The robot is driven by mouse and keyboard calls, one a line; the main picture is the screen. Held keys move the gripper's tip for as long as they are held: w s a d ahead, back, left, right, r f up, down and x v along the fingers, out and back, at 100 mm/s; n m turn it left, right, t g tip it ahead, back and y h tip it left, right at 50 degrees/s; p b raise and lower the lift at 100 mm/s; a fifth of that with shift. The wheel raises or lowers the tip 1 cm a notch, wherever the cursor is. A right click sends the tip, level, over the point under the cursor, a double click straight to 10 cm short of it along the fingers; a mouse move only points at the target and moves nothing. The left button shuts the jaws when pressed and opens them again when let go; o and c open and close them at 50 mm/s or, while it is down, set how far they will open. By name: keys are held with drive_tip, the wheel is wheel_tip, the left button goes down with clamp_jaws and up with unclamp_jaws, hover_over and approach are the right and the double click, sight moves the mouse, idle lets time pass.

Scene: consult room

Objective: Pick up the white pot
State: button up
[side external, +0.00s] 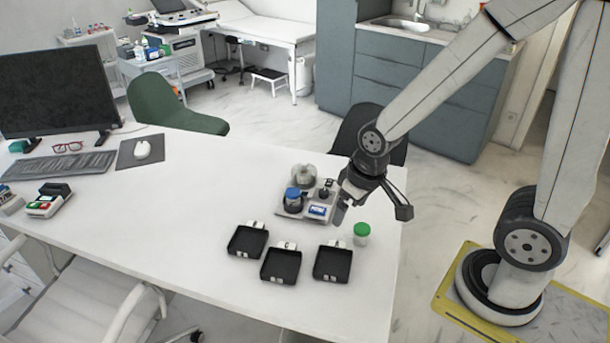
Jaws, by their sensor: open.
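A small white pot with a green lid (362,235) stands upright on the white table, near its right end. My gripper (343,208) is open and points down just left of and above this pot, beside the right edge of a small grey tray (290,213). It looks empty and apart from the pot; its fingertips are partly hard to make out.
Three black open trays (248,241) (281,265) (332,263) lie in front of the grey tray. A monitor (60,90), keyboard (58,165) and mouse (142,149) stand at the left. The table's middle is clear. A dark chair (385,140) is behind the table.

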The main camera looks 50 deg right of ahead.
drive_tip(key=w+d+f+m+g+y, duration=0.2)
drive_tip(key=w+d+f+m+y, duration=0.15)
drive_tip(key=w+m, duration=0.45)
drive_tip(key=m+t+y, duration=0.6)
drive_tip(key=m+t, duration=0.3)
drive_tip(key=m, duration=1)
approach(299, 191)
drive_tip(key=x, duration=0.4)
drive_tip(key=shift+f, duration=0.1)
drive_tip(key=shift+x, duration=1.35)
drive_tip(key=shift+a, duration=0.1)
drive_tip(key=shift+x, duration=2.45)
drive_tip(key=shift+c, duration=0.2)
